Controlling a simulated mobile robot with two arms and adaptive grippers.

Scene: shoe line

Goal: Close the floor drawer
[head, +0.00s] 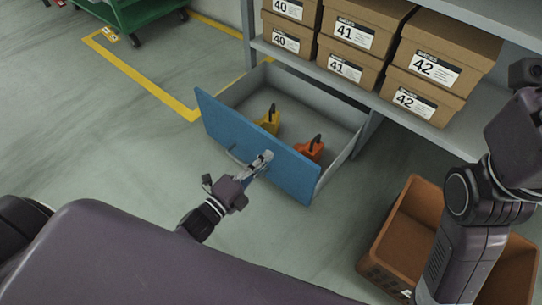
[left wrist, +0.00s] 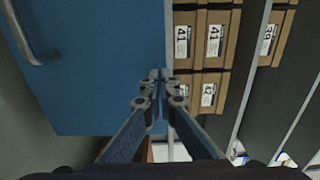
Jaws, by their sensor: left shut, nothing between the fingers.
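The floor drawer stands pulled out at the bottom of the grey shelf unit, its blue front panel (head: 230,125) facing me and its grey inside showing. A yellow object (head: 270,120) and an orange object (head: 310,150) lie in it. My left gripper (head: 264,158) is shut and empty at the blue front, right of the metal handle (head: 236,157). I cannot tell whether it touches the panel. In the left wrist view the shut fingers (left wrist: 158,82) lie over the edge of the blue panel (left wrist: 105,70), with the handle (left wrist: 35,50) at upper left.
Several brown shoe boxes (head: 345,34) stand on the shelf above the drawer. An open brown crate (head: 410,232) sits on the floor at right, partly behind my right arm. A green cart (head: 135,14) stands at far left. The floor left of the drawer is clear, with yellow tape (head: 150,84).

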